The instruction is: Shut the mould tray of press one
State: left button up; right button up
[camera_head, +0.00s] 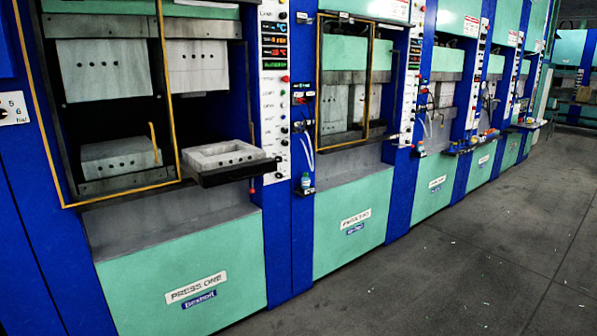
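Press one (197,288) stands at the left, with a green front panel labelled "PRESS ONE", blue posts and a dark bay. Its mould tray (235,171) is slid out of the right part of the bay on a dark support, and a grey mould block with a hollow top (222,156) sits on it. Another grey block with a row of holes (121,157) sits inside the left part of the bay, behind a yellow-edged frame with a handle (154,143). Neither of my grippers is in view.
A control panel (273,95) with buttons and displays is right beside the tray. A second press (352,225) and more presses run off to the right. A small bottle (306,181) sits on a ledge between the first two. The grey floor (450,270) in front is clear.

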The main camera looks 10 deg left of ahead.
aim_at(210, 165)
jog(key=u, duration=0.75)
